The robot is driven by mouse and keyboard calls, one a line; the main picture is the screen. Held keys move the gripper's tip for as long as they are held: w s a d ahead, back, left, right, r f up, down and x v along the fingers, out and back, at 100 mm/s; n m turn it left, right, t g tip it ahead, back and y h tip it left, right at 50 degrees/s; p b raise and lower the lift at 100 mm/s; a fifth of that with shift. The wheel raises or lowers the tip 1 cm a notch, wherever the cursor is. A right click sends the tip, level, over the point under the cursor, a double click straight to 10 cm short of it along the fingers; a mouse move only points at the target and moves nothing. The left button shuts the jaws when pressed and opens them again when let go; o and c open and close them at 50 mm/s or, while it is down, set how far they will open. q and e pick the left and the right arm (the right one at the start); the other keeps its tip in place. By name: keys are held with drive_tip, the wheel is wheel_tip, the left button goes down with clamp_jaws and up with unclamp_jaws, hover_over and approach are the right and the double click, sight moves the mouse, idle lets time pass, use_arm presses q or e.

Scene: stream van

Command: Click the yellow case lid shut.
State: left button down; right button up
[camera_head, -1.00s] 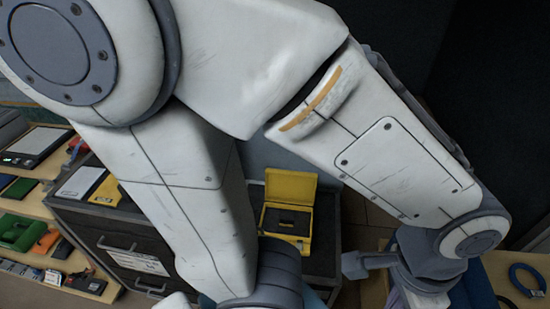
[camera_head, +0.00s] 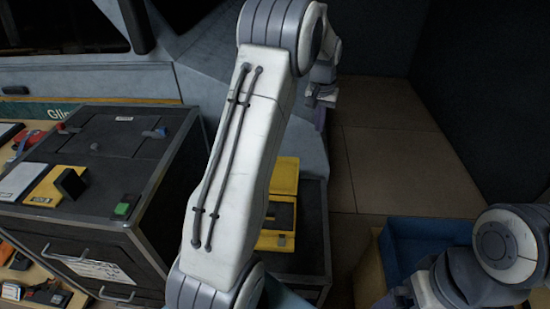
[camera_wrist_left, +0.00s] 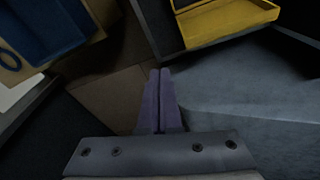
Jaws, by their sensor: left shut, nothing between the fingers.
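The yellow case (camera_head: 277,228) stands open on a dark surface, its lid (camera_head: 285,176) raised at the back and a dark insert inside. My left forearm covers its left side in the head view. My left gripper (camera_head: 320,112) is beyond the case, near the wall, apart from it. In the left wrist view its purple fingers (camera_wrist_left: 160,98) are shut together and empty. Part of the yellow case (camera_wrist_left: 228,20) shows at the upper right there, ahead of the fingertips and not touching them. My right arm is at the lower right of the head view; its jaw state is unclear.
A dark cabinet (camera_head: 165,185) with small items on top stands left of the case. A blue bin (camera_head: 425,240) is at the right and also shows in the left wrist view (camera_wrist_left: 45,28). Open floor (camera_head: 395,155) lies behind the bin.

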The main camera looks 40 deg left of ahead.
use_arm(q)
drive_tip(key=a+f+n+b, duration=0.1)
drive_tip(key=a+f+n, duration=0.1)
drive_tip(key=a+f, duration=0.5)
drive_tip(key=a+f+n+b, duration=0.1)
drive_tip(key=a+f, duration=0.1)
drive_tip(key=a, duration=0.9)
wheel_tip(320, 180, down, 10)
drive_tip(key=w+a+p, duration=0.1)
drive_tip(key=w, duration=0.1)
drive_tip(key=shift+s+d+r+y+p, duration=0.1)
drive_tip(key=shift+s+d+y+p, duration=0.15)
drive_tip(key=shift+s, duration=0.35)
drive_tip(key=shift+s+d+r+p, duration=0.15)
drive_tip(key=shift+s+d, duration=0.15)
drive_tip(key=shift+s, duration=0.25)
drive_tip(key=shift+s+d+r+y+p, duration=0.1)
drive_tip(key=shift+s+d+y+p, duration=0.15)
drive_tip(key=shift+s, duration=0.35)
use_arm(e)
drive_tip(key=shift+f, duration=0.55)
use_arm(q)
drive_tip(key=shift+d, duration=0.15)
use_arm(e)
drive_tip(key=shift+a+f, duration=0.1)
drive_tip(key=shift+f, duration=0.05)
